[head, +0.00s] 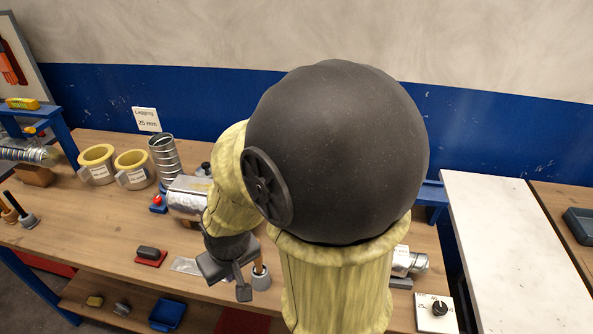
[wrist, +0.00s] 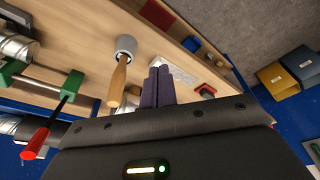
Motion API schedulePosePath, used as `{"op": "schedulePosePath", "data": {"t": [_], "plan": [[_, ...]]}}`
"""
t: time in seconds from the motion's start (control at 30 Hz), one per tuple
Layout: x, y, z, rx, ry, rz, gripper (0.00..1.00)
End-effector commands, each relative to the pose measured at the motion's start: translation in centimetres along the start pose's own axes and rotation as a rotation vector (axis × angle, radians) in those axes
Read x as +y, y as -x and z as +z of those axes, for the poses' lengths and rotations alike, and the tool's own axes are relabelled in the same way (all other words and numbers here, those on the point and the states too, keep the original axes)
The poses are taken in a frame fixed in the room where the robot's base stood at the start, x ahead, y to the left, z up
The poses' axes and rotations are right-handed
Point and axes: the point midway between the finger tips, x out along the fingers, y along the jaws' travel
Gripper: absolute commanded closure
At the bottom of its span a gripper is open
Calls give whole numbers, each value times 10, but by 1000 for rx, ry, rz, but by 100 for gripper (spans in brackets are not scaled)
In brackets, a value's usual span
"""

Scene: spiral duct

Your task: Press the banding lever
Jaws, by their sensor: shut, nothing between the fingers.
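A red handle (wrist: 35,143) on a dark shaft runs to a green block (wrist: 72,84) at the left of the wrist view. It looks like a lever, but I cannot tell whether it is the banding lever. My fingers are apart from it. My arm hides the middle of the bench in the head view.
Yellow rings (head: 97,162), a spiral metal duct (head: 163,156) and a red-knobbed blue block (head: 157,202) stand on the left of the bench. A dial plate (head: 437,314) is at front right. A white tabletop (head: 510,240) farther right is clear.

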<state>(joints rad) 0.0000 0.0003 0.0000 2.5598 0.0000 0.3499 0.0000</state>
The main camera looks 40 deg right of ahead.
Motion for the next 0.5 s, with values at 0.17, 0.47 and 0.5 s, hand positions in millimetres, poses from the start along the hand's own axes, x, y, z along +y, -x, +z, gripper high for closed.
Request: {"op": "schedulePosePath", "data": {"t": [0.17, 0.47, 0.5], "plan": [[0, 0, 0, 0, 0, 0, 100], [1, 1, -2, -2, -6, 1, 100], [3, 2, -5, -4, -15, 2, 100]]}}
